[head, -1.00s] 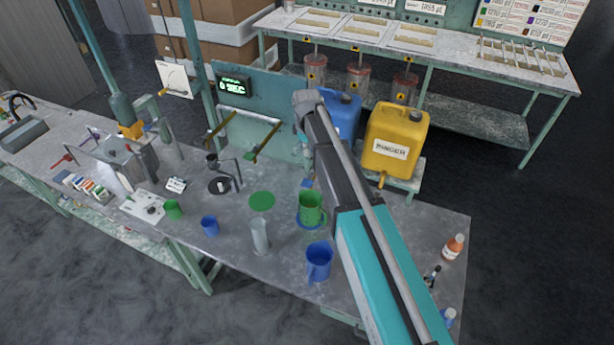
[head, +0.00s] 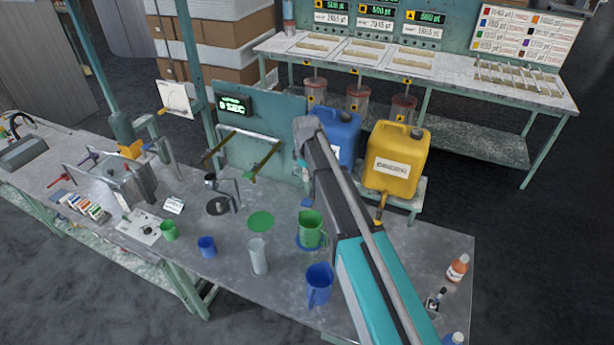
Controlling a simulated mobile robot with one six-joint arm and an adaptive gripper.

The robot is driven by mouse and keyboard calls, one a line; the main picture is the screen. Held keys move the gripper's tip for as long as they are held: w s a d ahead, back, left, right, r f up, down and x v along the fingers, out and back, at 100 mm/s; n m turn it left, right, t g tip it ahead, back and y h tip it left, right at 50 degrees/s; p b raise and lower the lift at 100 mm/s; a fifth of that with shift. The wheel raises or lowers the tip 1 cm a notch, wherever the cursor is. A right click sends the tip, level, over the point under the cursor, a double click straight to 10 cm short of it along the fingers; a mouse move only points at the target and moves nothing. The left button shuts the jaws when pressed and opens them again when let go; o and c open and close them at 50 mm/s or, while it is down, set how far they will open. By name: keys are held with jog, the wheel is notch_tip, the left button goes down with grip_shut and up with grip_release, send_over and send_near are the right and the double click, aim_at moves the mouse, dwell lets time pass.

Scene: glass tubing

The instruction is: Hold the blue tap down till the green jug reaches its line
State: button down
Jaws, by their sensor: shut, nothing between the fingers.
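The green jug (head: 311,228) stands upright on a blue disc (head: 309,246) on the bench; its line and fill level cannot be made out. The blue canister (head: 338,132) stands behind it, partly covered by my arm. A small blue piece (head: 306,202) shows just above the jug's rim; I cannot tell whether it is the blue tap. My arm reaches from the lower right to a joint above the bench, and the parts beyond are mostly hidden behind it. My gripper's fingers do not show.
A yellow canister (head: 396,160) with a yellow tap stands right of my arm. A blue jug (head: 319,284), a clear cylinder (head: 258,256) and a green disc (head: 261,221) are near the green jug. Bottles (head: 457,268) stand at the right edge. A display (head: 234,105) hangs behind.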

aim_at(307, 203)
jog(key=shift+f+b, duration=5.15)
jog(key=shift+f, duration=0.35)
jog(key=shift+f, duration=0.1)
